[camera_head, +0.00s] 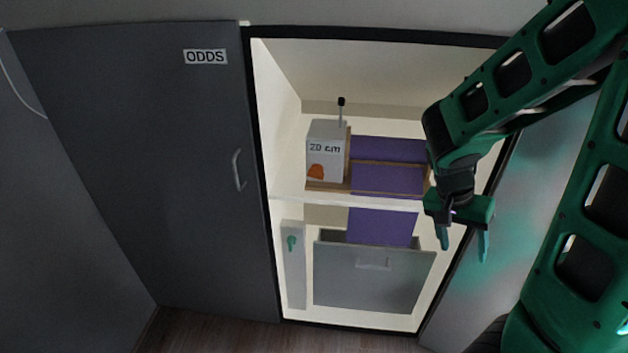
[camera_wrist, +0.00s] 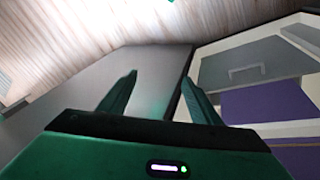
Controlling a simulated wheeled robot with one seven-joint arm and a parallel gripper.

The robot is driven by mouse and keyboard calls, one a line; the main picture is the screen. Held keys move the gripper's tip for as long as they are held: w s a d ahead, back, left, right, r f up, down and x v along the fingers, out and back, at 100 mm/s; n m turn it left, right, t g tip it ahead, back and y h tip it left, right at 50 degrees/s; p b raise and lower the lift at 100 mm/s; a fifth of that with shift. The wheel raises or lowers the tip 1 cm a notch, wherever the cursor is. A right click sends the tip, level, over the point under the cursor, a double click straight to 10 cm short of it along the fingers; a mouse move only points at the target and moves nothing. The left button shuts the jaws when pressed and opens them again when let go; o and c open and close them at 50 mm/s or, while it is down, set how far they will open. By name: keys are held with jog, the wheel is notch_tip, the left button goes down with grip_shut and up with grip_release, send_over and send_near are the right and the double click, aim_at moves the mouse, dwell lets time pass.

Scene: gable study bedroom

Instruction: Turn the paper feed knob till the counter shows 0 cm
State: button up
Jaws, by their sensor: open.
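The paper feed knob is most likely the orange knob (camera_head: 315,172) on the front of a small white box (camera_head: 327,135) on the cupboard's upper shelf. The counter (camera_head: 325,148) on that box reads 20 cm. Purple paper (camera_head: 388,180) lies beside the box and hangs down in front of the shelf towards a grey drawer. My gripper (camera_head: 464,245) is open and empty, right of the box and in front of the cupboard's right side, apart from the knob. In the wrist view my gripper (camera_wrist: 158,95) points down towards the floor, and the purple paper (camera_wrist: 262,101) shows at right.
A grey drawer or bin (camera_head: 370,280) with a handle stands below the shelf. A white panel with a green lever (camera_head: 291,244) is at lower left inside. The dark door marked ODDS (camera_head: 130,170) is left of the opening. The shelf edge (camera_head: 345,201) runs below the box.

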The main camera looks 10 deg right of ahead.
jog(key=w+a+f+m+t+h, duration=0.1)
jog(key=w+a+f+t+h, duration=0.1)
jog(key=w+f+h, duration=0.35)
jog(key=n+t+y, duration=0.4)
jog(key=n+t, duration=0.1)
jog(key=t, duration=1.1)
send_near(316, 176)
jog(key=x, duration=0.8)
jog(key=shift+w, duration=0.25)
jog(key=shift+c, duration=0.4)
jog(key=c, duration=1)
